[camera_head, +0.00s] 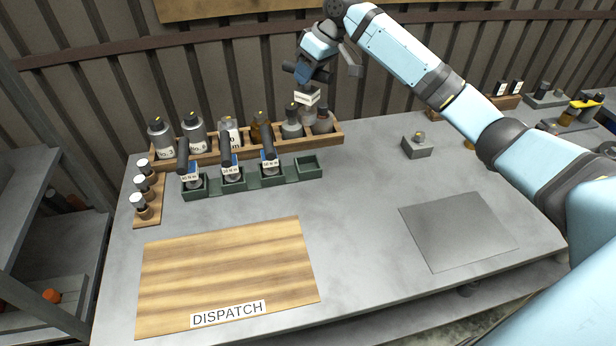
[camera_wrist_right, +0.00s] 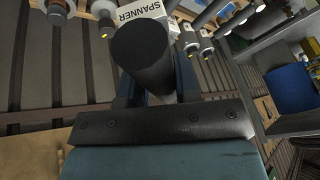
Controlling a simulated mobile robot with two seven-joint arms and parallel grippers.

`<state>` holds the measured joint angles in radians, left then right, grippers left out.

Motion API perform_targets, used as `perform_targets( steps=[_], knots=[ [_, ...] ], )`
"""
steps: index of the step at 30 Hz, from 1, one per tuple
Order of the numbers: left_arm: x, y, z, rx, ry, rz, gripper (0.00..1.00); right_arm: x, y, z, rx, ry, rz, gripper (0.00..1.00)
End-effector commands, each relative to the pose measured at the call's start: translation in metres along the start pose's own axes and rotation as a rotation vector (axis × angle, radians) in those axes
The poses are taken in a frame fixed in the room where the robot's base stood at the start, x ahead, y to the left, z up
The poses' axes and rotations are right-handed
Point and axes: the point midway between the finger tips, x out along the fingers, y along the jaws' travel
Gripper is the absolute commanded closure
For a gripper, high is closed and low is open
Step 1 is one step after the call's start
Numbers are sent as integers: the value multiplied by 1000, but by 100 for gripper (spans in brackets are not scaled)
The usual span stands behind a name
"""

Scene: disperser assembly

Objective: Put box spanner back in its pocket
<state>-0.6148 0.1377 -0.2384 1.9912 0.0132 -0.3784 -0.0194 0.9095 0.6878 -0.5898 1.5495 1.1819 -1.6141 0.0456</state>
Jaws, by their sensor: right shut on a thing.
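My right gripper (camera_head: 304,74) is shut on the box spanner and holds it in the air above the back of the bench. The spanner's white label (camera_head: 307,95) hangs below the gripper, in front of the bottles. In the right wrist view the spanner's dark round handle (camera_wrist_right: 145,55) sits between the fingers, with a label reading SPANNER beyond it. A green rack (camera_head: 247,186) stands on the bench, lower and nearer than the gripper. Its rightmost pocket (camera_head: 308,169) is empty; the others hold dark-handled tools with white labels (camera_head: 231,171). My left gripper is not in view.
A wooden rack (camera_head: 335,137) of several bottles stands behind the green rack. A small wooden stand (camera_head: 148,212) with capped vials is at the left. The DISPATCH board (camera_head: 225,265) lies in front. A grey block (camera_head: 417,148) and a flat grey plate (camera_head: 459,230) are on the right.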

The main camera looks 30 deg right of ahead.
Motion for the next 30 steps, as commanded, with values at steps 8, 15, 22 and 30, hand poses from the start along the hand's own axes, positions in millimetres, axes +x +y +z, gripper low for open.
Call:
perform_targets(
  steps=[8, 15, 22, 30],
  knots=[
    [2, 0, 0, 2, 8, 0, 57, 4, 7, -1, -18, -5, -9, 100],
    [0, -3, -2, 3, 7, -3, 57, 57, 17, 22, -16, -6, -9, 100],
    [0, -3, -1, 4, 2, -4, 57, 106, 26, 43, -16, -4, -8, 100],
    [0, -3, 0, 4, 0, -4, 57, 131, 31, 52, -18, -1, -7, 100]
  ],
)
